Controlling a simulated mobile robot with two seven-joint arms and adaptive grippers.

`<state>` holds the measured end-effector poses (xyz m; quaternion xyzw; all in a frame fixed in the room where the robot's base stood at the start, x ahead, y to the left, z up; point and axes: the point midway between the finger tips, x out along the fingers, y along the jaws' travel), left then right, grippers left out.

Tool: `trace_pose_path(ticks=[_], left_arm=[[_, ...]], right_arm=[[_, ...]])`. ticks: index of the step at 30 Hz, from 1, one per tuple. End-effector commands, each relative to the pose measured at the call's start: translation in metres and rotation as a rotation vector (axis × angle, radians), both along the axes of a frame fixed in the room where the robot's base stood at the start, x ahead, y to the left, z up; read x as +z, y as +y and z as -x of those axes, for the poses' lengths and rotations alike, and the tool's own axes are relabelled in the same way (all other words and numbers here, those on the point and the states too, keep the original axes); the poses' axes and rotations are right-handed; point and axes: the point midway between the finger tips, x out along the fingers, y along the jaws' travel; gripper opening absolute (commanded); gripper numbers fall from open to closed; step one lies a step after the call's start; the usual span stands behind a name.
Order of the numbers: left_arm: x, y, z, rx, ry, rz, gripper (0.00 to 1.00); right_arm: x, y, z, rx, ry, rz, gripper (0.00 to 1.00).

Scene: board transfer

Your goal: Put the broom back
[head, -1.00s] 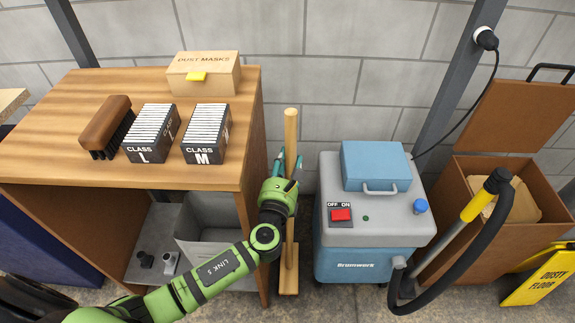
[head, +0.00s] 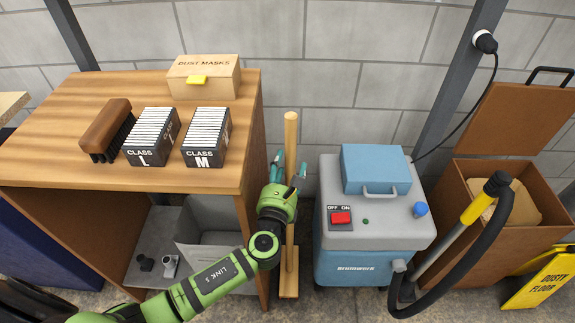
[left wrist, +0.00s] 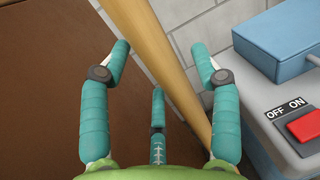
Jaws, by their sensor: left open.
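The broom stands upright against the wall between the wooden bench and the vacuum. Its pale wooden handle (head: 290,130) rises above my left gripper, and its foot (head: 289,286) is on the floor. My left gripper (head: 288,170) is at the handle with its teal fingers spread open. In the left wrist view the handle (left wrist: 150,40) runs diagonally between the open fingers (left wrist: 165,75). I cannot tell whether any finger touches it. Part of the handle is hidden behind the gripper. My right gripper is not in view.
The bench (head: 60,110) is close on the left, with a brush (head: 105,128), filter boxes (head: 205,140) and a dust mask box (head: 203,76) on it. The blue-grey vacuum (head: 370,225) stands close on the right. A yellow floor sign (head: 540,280) is at far right.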

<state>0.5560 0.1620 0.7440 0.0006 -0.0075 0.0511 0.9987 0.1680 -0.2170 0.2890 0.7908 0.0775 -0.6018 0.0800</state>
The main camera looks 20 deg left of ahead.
Motion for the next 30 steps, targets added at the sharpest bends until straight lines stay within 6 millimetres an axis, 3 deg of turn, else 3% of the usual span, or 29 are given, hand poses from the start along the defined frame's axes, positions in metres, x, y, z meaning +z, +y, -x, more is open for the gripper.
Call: trace_pose_path(ticks=[9, 15, 20, 30], left_arm=[[-0.004, -0.008, 0.069, -0.003, 0.006, 0.002, 0.63], [-0.003, -0.011, 0.100, -0.001, 0.004, 0.001, 0.63], [-0.002, -0.011, 0.110, 0.000, 0.002, 0.001, 0.63], [-0.002, -0.012, 0.110, 0.000, 0.002, 0.001, 0.63]], right_arm=[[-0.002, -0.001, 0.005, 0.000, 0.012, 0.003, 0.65], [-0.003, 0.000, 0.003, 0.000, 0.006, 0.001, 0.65], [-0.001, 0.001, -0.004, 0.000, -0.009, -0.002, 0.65], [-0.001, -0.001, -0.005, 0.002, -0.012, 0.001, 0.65]])
